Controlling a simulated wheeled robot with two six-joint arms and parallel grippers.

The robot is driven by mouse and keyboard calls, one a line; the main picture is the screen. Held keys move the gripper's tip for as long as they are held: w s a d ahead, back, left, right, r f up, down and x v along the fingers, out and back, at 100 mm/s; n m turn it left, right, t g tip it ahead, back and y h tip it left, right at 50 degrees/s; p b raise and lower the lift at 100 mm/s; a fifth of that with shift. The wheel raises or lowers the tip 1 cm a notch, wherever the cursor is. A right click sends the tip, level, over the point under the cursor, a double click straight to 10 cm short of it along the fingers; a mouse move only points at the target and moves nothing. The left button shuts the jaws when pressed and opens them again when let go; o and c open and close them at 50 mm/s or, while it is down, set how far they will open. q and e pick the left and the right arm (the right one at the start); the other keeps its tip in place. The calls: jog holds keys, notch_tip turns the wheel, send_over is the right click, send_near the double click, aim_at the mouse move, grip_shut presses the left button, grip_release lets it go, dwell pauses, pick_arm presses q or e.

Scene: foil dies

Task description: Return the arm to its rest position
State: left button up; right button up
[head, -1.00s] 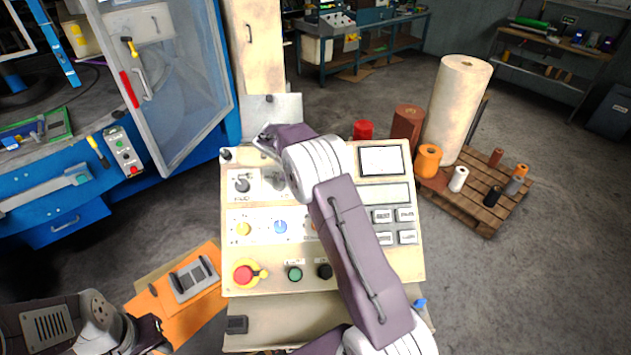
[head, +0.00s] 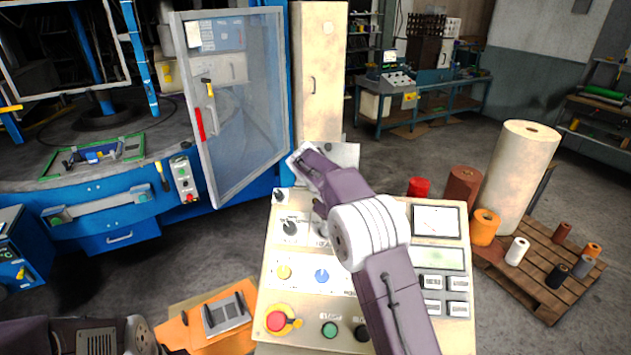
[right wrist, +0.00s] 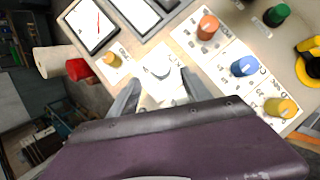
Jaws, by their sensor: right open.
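My right arm (head: 375,235), purple with a white joint, reaches up over a cream control panel (head: 262,300). Its gripper is mostly hidden behind the arm in the head view. In the right wrist view the right gripper (right wrist: 160,82) has its two grey fingers apart, with nothing seen held, above the panel face beside a white labelled plate. My left arm (head: 95,338) lies low at the bottom left edge, near an orange board (head: 196,328). Its fingers are cut off or too dark to make out.
The panel carries a red stop button (head: 276,321), a blue knob (head: 322,276) and a screen (head: 436,221). An open clear door (head: 245,110) of a blue machine stands behind left. A pallet (head: 540,292) with rolls is at right. Grey floor lies between.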

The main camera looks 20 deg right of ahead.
jog(key=s+a+f+m+y+b, duration=0.3)
jog(key=s+a+f, duration=0.2)
jog(key=s+f, duration=0.4)
jog(key=s+a+f+m+y+b, duration=0.3)
jog(key=s+f, duration=0.7)
jog(key=s, duration=0.6)
jog(key=shift+a+y+b, duration=0.3)
jog(key=shift+a+b, duration=0.4)
jog(key=shift+a, duration=0.45)
jog(key=shift+s, duration=0.15)
